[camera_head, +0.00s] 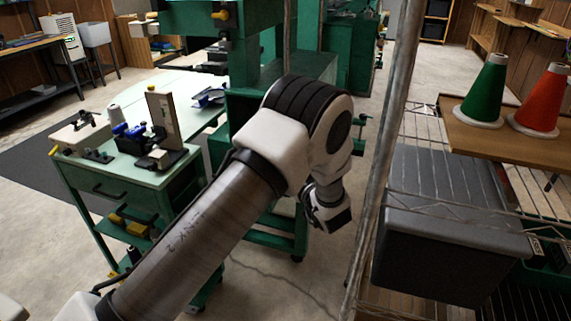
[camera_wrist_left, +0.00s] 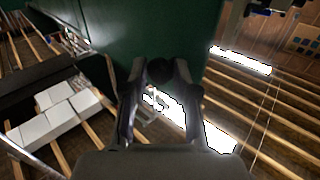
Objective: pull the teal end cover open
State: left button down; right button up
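My left arm comes in from the lower left in the head view and bends at a large black and white joint. A small white and dark wrist part shows below that joint, but the fingers cannot be made out there. In the left wrist view my left gripper (camera_wrist_left: 161,76) has its two dark fingers angled inward. A dark round knob-like thing (camera_wrist_left: 160,70) sits between the fingertips; whether they touch it is unclear. A dark teal-green panel (camera_wrist_left: 165,30) is close behind it. The teal machine (camera_head: 312,68) stands behind my arm, which hides part of it. My right gripper is not in view.
A teal bench (camera_head: 92,165) with fixtures stands at left. A wire rack with a grey bin (camera_head: 450,255) and a shelf with green (camera_head: 485,92) and orange (camera_head: 540,100) thread cones is at right, behind a thin upright post (camera_head: 385,150). Concrete floor shows between.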

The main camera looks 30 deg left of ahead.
pick_arm(q)
jog(key=c, duration=0.9)
grip_release()
jog(key=shift+w+d+r+t, duration=0.15)
jog(key=shift+w+r+t, duration=0.15)
jog(key=shift+w+r, duration=0.35)
jog(key=shift+w+f, duration=0.1)
jog(key=shift+f, duration=0.4)
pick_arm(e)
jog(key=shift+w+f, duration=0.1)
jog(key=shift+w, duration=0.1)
pick_arm(q)
jog(key=shift+f, duration=0.1)
notch_tip(320, 180, up, 10)
